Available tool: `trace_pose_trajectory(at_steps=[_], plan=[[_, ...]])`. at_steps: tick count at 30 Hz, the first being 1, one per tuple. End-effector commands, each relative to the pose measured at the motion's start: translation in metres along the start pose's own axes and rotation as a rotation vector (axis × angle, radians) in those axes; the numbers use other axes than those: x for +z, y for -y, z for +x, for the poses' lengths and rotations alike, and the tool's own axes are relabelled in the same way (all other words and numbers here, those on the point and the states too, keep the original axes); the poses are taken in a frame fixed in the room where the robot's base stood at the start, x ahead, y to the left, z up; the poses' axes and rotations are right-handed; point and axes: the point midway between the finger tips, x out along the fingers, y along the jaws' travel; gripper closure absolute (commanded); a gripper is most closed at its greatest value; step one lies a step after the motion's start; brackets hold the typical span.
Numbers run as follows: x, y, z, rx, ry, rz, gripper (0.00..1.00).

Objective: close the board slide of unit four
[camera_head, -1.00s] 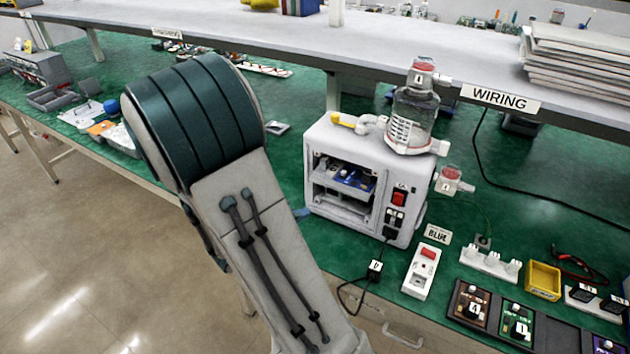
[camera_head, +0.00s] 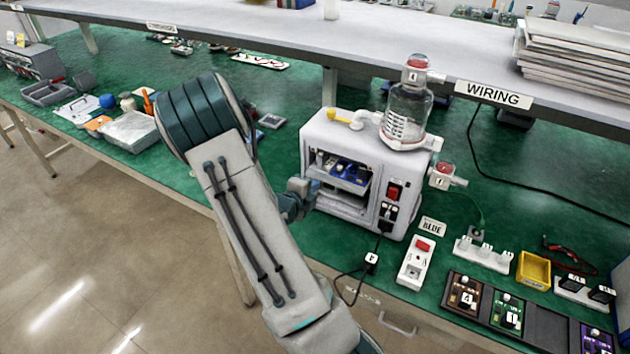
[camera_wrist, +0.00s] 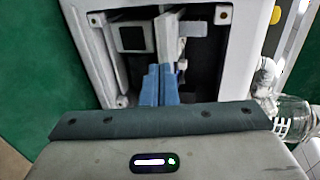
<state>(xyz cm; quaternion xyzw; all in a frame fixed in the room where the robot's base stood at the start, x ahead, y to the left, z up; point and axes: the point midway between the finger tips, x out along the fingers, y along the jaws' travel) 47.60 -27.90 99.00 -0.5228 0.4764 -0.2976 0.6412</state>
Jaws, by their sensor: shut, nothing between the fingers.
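Unit four is a white pump housing (camera_head: 360,135) with a clear jar (camera_head: 406,112) on top, its red cap tagged 4. Its front opening holds the board slide (camera_head: 352,184), a light tray carrying a board with blue parts. The slide appears to stand a little out at the opening; how far is hard to tell. My gripper (camera_head: 313,188) is at the left side of this opening. In the wrist view my gripper's blue fingers (camera_wrist: 160,84) are together and empty, pointing into the opening of the housing (camera_wrist: 236,62). Whether they touch the slide cannot be told.
A white socket strip with a red switch (camera_head: 416,262) and a yellow bin (camera_head: 533,270) lie on the green bench to the right. A black cord tagged 4 (camera_head: 371,259) hangs over the front edge. A shelf (camera_head: 460,65) runs behind the unit.

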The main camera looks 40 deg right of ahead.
Motion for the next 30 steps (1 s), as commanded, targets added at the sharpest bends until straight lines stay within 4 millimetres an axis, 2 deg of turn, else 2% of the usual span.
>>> trace_pose_trajectory(at_steps=[6, 17, 24, 30], plan=[[0.0, 0.005, 0.015, 0.001, -0.001, 0.0, 1.0], [0.0, 0.005, 0.017, 0.0, -0.001, 0.001, 1.0], [0.0, 0.015, 0.052, -0.001, -0.002, 0.002, 1.0], [-0.001, 0.019, 0.061, 0.0, -0.002, 0.0, 1.0]])
